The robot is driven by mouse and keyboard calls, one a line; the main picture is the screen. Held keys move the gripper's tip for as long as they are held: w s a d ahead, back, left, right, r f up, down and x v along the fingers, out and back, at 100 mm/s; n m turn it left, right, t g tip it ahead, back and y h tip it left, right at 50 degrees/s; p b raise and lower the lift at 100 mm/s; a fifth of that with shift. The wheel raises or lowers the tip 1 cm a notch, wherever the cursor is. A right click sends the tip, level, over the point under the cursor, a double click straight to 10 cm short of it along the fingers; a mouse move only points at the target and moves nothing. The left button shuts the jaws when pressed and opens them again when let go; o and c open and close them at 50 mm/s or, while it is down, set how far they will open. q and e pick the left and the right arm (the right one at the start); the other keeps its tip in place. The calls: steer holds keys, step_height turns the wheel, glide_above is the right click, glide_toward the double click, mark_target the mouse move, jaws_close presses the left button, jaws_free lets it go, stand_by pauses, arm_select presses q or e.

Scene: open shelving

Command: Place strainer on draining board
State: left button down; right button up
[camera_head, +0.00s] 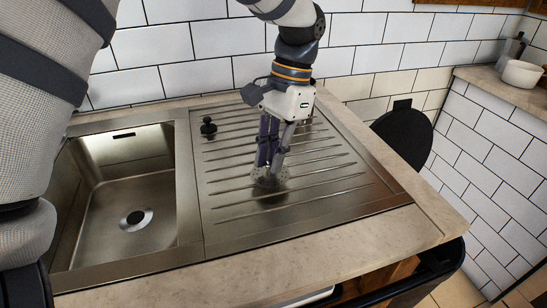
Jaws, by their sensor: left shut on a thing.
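My left gripper (268,172) points straight down over the draining board (340,195). It is shut on the strainer (270,181), a small round metal piece with holes, at its fingertips. The strainer is low over the ribbed metal surface, close to the middle of the board. I cannot tell whether it touches the board. A dark patch, shadow or reflection, lies just under it. The fingers hide part of the strainer. My right gripper does not show.
A sink basin (130,205) with a drain lies left of the board. A small black knob (208,128) stands at the board's back left. A black round thing (403,135) is beyond the counter's right edge. A white bowl (521,74) sits on a far-right counter.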

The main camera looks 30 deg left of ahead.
arm_select(q)
steer(key=shift+d+f, duration=0.1)
steer(key=shift+f, duration=0.4)
steer(key=shift+f, duration=0.15)
steer(key=c, duration=1.6)
jaws_free()
steer(key=shift+o, duration=0.2)
steer(key=b+v, duration=0.1)
steer(key=v, duration=1.1)
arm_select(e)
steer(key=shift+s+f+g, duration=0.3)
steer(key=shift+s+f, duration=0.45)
